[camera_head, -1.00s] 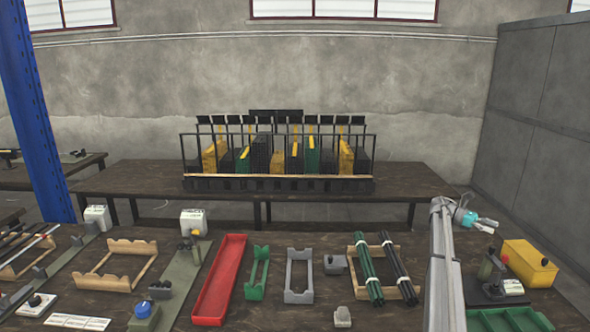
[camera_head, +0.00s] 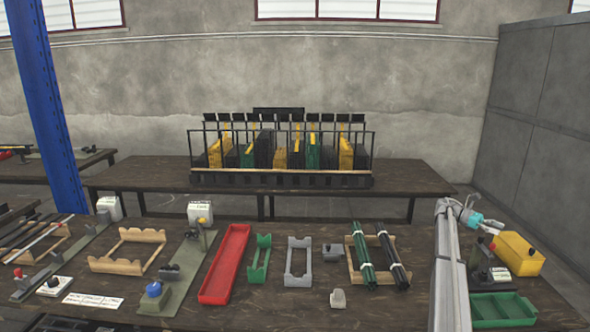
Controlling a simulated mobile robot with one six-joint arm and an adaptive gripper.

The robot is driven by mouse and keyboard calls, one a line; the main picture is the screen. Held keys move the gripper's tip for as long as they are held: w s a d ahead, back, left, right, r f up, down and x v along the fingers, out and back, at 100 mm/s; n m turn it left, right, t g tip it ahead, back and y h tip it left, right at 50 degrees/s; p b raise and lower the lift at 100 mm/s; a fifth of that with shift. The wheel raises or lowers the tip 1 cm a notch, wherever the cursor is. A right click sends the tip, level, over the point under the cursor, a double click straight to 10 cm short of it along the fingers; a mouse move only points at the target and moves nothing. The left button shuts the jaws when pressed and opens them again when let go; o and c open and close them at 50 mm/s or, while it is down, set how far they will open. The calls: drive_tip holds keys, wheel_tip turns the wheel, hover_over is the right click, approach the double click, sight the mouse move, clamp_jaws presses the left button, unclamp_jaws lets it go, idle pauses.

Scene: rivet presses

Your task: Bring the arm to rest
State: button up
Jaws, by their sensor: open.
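My arm (camera_head: 450,265) rises from the bottom right of the head view. It folds over at the top, above the right part of the front table. My gripper (camera_head: 492,226) points right at the end of a teal-banded wrist. Its jaws are open and I see nothing between them. The fingers are small in this view. The gripper appears just above and left of a yellow box (camera_head: 519,254) in the picture; I cannot tell the gap.
The front table carries a red tray (camera_head: 225,262), a green holder (camera_head: 259,259), a grey holder (camera_head: 299,262), a wooden rack (camera_head: 349,265) with dark rods (camera_head: 362,256), a green bin (camera_head: 502,310) and presses. A black rack (camera_head: 282,180) stands on the back table.

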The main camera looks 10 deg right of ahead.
drive_tip(key=s+a+f+m+t+y, duration=0.1)
drive_tip(key=a+f+t, duration=0.3)
drive_tip(key=a, duration=1.3)
drive_tip(key=s+a+f+m+t+y, duration=0.1)
drive_tip(key=a+f+t, duration=0.4)
drive_tip(key=a, duration=1.3)
drive_tip(key=s+a+f+m+t+y, duration=0.1)
drive_tip(key=s+a+f+t, duration=0.4)
drive_tip(key=a, duration=1.2)
drive_tip(key=shift+a+f+y, duration=0.15)
drive_tip(key=shift+f+y, duration=0.3)
drive_tip(key=shift+f, duration=0.35)
drive_tip(key=shift+a+f+y, duration=0.15)
drive_tip(key=shift+f+y, duration=0.3)
drive_tip(key=shift+f, duration=0.35)
drive_tip(key=s+a+f+m+t+y, duration=0.15)
drive_tip(key=s+a, duration=0.25)
drive_tip(key=a, duration=0.4)
drive_tip(key=s+a+m+t+y, duration=0.1)
drive_tip(key=s+a+m+y, duration=0.2)
drive_tip(key=a, duration=0.5)
drive_tip(key=s+f+n+b, duration=0.2)
drive_tip(key=s+f+b, duration=0.1)
drive_tip(key=f+b, duration=0.7)
wheel_tip(320, 180, up, 19)
drive_tip(key=p, duration=1.8)
drive_tip(key=shift+g+p, duration=0.4)
drive_tip(key=shift+g, duration=0.05)
drive_tip(key=shift+f+m, duration=0.1)
drive_tip(key=shift+m, duration=0.15)
